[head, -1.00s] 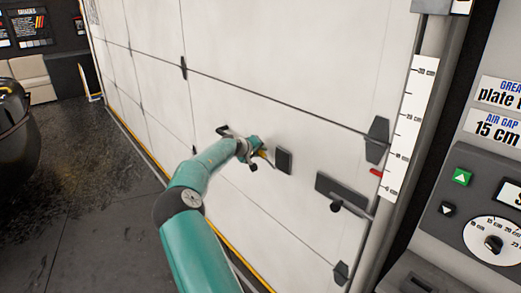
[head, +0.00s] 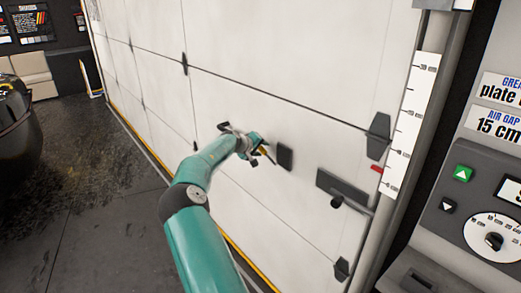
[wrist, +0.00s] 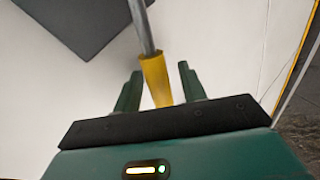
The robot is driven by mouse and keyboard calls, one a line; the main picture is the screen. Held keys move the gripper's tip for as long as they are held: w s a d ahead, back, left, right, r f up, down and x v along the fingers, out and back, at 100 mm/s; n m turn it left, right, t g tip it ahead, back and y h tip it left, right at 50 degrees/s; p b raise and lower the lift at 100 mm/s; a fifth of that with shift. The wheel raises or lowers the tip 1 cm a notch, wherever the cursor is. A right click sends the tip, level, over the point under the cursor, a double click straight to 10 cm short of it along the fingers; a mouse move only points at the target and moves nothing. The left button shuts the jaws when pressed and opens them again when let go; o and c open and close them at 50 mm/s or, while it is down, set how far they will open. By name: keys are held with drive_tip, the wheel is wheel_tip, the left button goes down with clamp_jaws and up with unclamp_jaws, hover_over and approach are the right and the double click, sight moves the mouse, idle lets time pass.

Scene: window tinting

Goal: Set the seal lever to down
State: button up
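The lever, a grey metal rod (wrist: 142,25) with a yellow grip (wrist: 156,80), comes off a dark square plate (wrist: 80,20) in the wrist view. In the head view the dark plate (head: 285,157) is on the white door, and a bit of the yellow grip (head: 262,151) shows left of it. My gripper (wrist: 160,71) is open, with its two green fingers on either side of the yellow grip and a visible gap beside each. In the head view my gripper (head: 257,147) partly hides the lever, so its exact angle is unclear.
A height scale (head: 411,120) with a red pointer (head: 377,169) and a control panel (head: 470,215) stand farther right. A dark rounded object (head: 15,130) is at left. Floor between is clear.

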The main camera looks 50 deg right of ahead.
drive_tip(key=v, duration=1.3)
drive_tip(key=shift+a+r, duration=0.15)
drive_tip(key=shift+a, duration=0.25)
